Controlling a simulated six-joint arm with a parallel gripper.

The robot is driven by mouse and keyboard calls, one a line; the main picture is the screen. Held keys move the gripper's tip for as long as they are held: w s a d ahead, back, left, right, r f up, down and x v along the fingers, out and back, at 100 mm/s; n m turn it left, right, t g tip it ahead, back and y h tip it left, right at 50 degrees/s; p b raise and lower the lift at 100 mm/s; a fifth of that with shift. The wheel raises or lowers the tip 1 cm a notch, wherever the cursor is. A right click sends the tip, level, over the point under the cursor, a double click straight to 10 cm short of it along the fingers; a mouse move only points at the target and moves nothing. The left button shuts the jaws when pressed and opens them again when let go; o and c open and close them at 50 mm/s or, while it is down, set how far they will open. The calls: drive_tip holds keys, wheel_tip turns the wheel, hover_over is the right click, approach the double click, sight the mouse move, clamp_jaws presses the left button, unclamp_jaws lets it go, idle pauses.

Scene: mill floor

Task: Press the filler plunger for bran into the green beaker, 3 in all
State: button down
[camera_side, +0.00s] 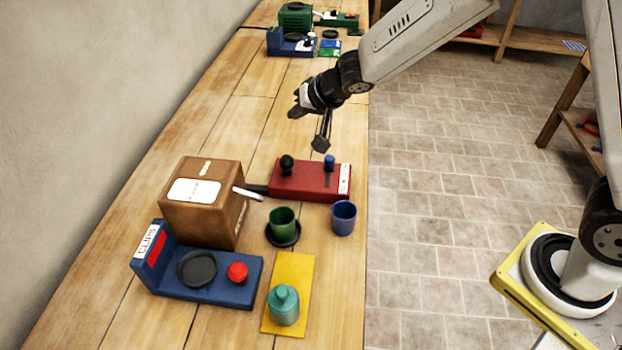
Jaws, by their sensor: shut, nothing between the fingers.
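The green beaker (282,217) stands upright on a round black coaster (284,241), by the white spout (248,194) of a brown box-shaped filler (203,215). The block bears a black knob (287,164) and a blue-topped lever (329,163). Its white label is too small to read, so I cannot tell which is for bran. My gripper (320,145) is shut and empty, above and beyond the red block, apart from both knobs. The beaker's contents cannot be made out.
A blue beaker (344,218) stands right of the green one. More devices (293,42) stand far back. The bench middle beyond the block is clear.

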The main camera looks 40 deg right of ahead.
sight(289, 159)
drive_tip(key=shift+w+a+y, duration=0.3)
drive_tip(key=shift+w+a, duration=0.35)
drive_tip(key=shift+a, duration=0.35)
drive_tip(key=shift+f, duration=0.35)
drive_tip(key=shift+f, duration=4.05)
